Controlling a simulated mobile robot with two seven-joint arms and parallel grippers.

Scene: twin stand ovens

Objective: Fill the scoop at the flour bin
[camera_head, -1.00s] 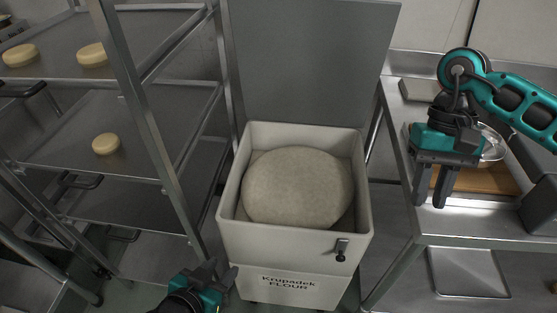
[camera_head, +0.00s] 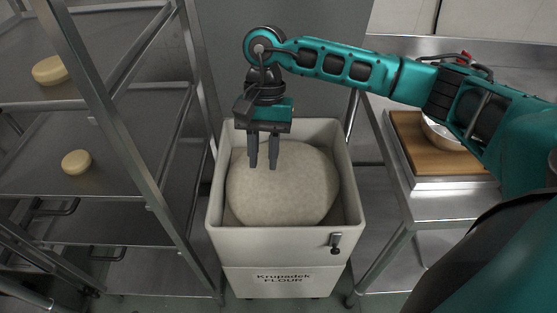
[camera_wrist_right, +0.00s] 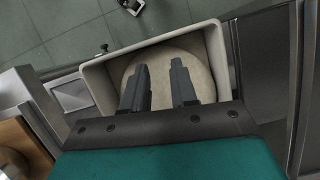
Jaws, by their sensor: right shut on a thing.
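The flour bin (camera_head: 265,243) is a pale open-topped box labelled FLOUR, its lid raised behind. A rounded beige flour mound (camera_head: 295,195) fills most of it. My right gripper (camera_head: 262,167) points down over the back left part of the mound; whether the tips touch it is unclear. In the right wrist view its two fingers (camera_wrist_right: 160,78) stand a little apart above the flour (camera_wrist_right: 205,75). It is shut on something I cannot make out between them. No scoop shape shows clearly. My left gripper is out of view.
A steel rack (camera_head: 150,185) with round dough pieces (camera_head: 76,162) on its trays stands close on the left. A dark hook-like fitting (camera_head: 335,242) is on the bin's front. On the right, a steel table holds a wooden board (camera_head: 420,150) and a metal bowl (camera_head: 440,133).

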